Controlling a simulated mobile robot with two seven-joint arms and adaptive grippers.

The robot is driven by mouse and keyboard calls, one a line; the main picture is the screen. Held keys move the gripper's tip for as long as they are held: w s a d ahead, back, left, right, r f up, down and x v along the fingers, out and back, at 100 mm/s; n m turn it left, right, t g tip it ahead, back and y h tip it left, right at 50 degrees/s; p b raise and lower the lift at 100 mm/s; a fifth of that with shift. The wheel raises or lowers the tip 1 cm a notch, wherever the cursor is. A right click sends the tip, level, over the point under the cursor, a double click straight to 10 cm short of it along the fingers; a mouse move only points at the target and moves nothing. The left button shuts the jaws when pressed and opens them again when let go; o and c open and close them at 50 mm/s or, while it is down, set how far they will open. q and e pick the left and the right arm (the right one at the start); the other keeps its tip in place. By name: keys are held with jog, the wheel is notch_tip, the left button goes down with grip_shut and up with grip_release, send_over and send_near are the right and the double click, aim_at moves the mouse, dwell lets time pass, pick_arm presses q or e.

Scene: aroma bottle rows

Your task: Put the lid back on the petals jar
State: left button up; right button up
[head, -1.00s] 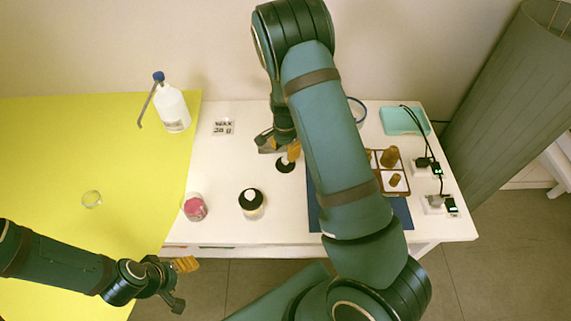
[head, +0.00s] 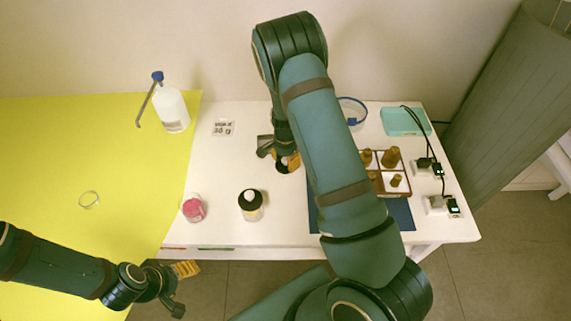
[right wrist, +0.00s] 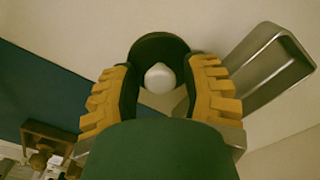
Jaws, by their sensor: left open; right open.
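The petals jar (head: 193,208) is a small clear jar with pink contents, standing without a lid near the white table's left front. A black round lid (right wrist: 158,46) with a white knob (right wrist: 160,78) lies on the table, right of and behind the jar. My right gripper (head: 281,160) is open over this lid. In the right wrist view, the knob shows between the two yellow-padded fingers, with no clear grip on it. In the head view, the gripper partly hides the lid. My left gripper (head: 182,288) is open and empty, in front of the table's front edge.
A second jar (head: 250,206) with a black lid and white knob stands right of the petals jar. A wash bottle (head: 172,110) and a clear ring-shaped item (head: 89,200) are on the yellow surface. A divided wooden tray (head: 408,180) holding brown bottles stands at the right.

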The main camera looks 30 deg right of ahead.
aim_at(286, 159)
jog(key=shift+o, duration=0.3)
grip_shut()
notch_tip(286, 159, up, 10)
jog(key=shift+p, duration=1.05)
pick_arm(q)
jog(key=shift+w+r, duration=0.2)
jog(key=shift+r, duration=0.35)
jog(key=shift+w+r, duration=0.15)
jog(key=shift+r, duration=0.35)
jog(key=o, duration=0.6)
